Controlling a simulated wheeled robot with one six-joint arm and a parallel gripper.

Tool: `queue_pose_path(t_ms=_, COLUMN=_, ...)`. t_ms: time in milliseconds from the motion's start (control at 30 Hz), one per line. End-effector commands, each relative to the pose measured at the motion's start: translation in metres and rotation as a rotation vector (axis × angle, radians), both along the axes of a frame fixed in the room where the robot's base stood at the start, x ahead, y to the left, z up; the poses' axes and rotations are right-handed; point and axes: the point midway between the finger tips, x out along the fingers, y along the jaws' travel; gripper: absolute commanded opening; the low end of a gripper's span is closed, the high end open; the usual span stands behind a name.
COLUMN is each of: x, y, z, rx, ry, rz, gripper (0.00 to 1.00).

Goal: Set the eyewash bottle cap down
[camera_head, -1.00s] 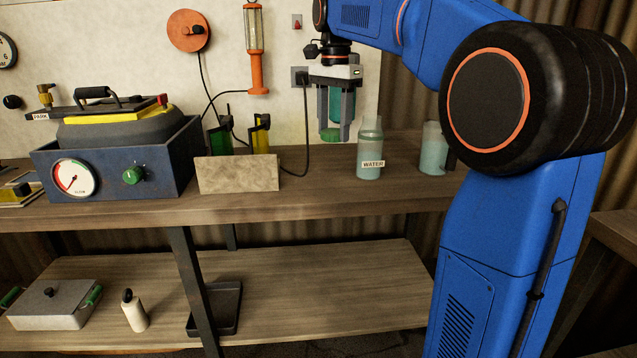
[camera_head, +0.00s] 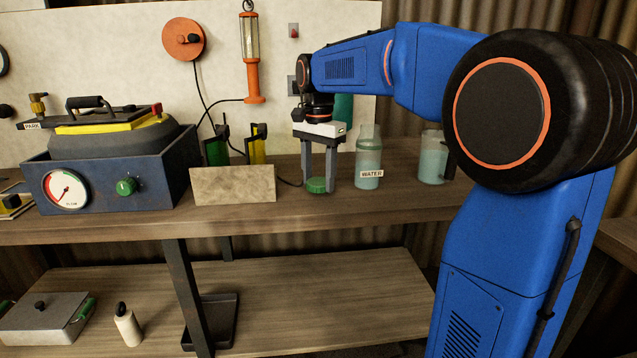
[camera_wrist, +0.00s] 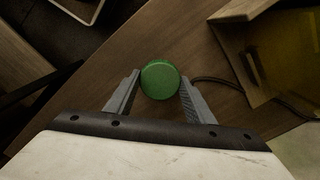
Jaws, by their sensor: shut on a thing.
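The green eyewash bottle cap (camera_head: 317,185) is between the fingertips of my gripper (camera_head: 318,184), low at the benchtop. It also shows as a round green disc (camera_wrist: 160,80) in the wrist view, with a finger of my gripper (camera_wrist: 159,86) on each side. My gripper points down and is shut on the cap. I cannot tell for certain whether the cap touches the wood. Behind my gripper a teal bottle (camera_head: 343,113) shows in part on the wall; its lower part is hidden.
A bottle labelled WATER (camera_head: 368,160) stands close to the right of my gripper. A jug of liquid (camera_head: 432,157) is further right. A beige block (camera_head: 233,184) stands to the left, before green and yellow items. The bench (camera_head: 280,220) is clear in front.

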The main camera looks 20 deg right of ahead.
Motion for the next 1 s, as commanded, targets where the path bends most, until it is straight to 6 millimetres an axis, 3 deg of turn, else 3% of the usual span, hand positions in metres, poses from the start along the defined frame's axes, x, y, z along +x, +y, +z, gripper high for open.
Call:
queue_pose_path(t_ms=133, x=0.000, y=0.000, z=-0.016, rx=0.000, ry=0.001, rz=0.000, gripper=0.24)
queue_pose_path(t_ms=500, x=0.000, y=0.000, z=-0.019, rx=0.000, ry=0.001, rz=0.000, gripper=0.24)
queue_pose_path(t_ms=533, x=0.000, y=0.000, z=-0.019, rx=0.000, ry=0.000, rz=0.000, gripper=0.54)
queue_pose_path(t_ms=600, x=0.000, y=0.000, z=-0.019, rx=0.000, ry=0.000, rz=0.000, gripper=0.67)
queue_pose_path(t_ms=1000, x=0.000, y=0.000, z=-0.013, rx=0.000, ry=-0.001, rz=0.000, gripper=0.67)
